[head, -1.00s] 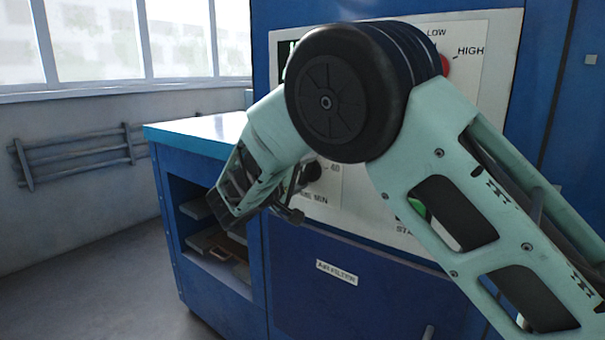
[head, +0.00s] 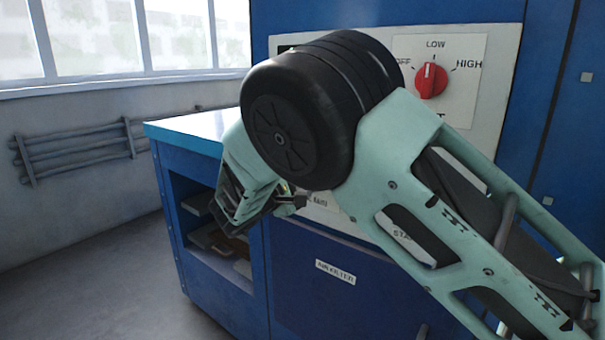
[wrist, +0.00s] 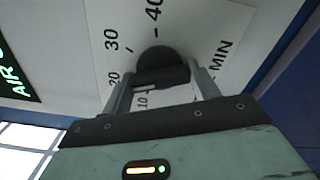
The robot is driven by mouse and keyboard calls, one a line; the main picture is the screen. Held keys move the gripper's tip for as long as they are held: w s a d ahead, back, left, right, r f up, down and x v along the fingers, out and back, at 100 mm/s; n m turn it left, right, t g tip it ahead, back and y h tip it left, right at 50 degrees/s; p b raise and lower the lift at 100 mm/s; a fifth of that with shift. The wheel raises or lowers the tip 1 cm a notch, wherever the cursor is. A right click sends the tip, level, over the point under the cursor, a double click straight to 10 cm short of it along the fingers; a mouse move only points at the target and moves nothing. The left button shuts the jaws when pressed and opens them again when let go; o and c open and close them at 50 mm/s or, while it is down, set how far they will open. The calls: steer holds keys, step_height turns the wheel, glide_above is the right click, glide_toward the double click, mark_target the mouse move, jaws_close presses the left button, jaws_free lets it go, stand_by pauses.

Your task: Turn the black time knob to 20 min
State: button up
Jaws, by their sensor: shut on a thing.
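The black time knob (wrist: 158,58) shows in the wrist view on a white dial plate marked 10, 20, 30 and 40. My gripper (wrist: 162,77) is shut on the knob, with one finger on each side of its bar. The 20 mark (wrist: 113,79) lies just left of the left finger, and the 10 mark (wrist: 142,101) shows between the fingers. I cannot tell which mark the knob points at. In the head view my gripper (head: 290,205) is at the panel, and my arm hides the knob.
A red knob (head: 431,80) on a plate marked OFF, LOW and HIGH is at the upper right of the panel and points near LOW. A blue bench (head: 195,135) with open shelves stands left. A green-lettered display (wrist: 15,75) shows in the wrist view.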

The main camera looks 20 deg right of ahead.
stand_by(0.4)
steer(key=o, duration=1)
steer(key=shift+a, duration=0.15)
steer(key=b+v, duration=0.1)
steer(key=v, duration=1.6)
steer(key=shift+s, duration=0.15)
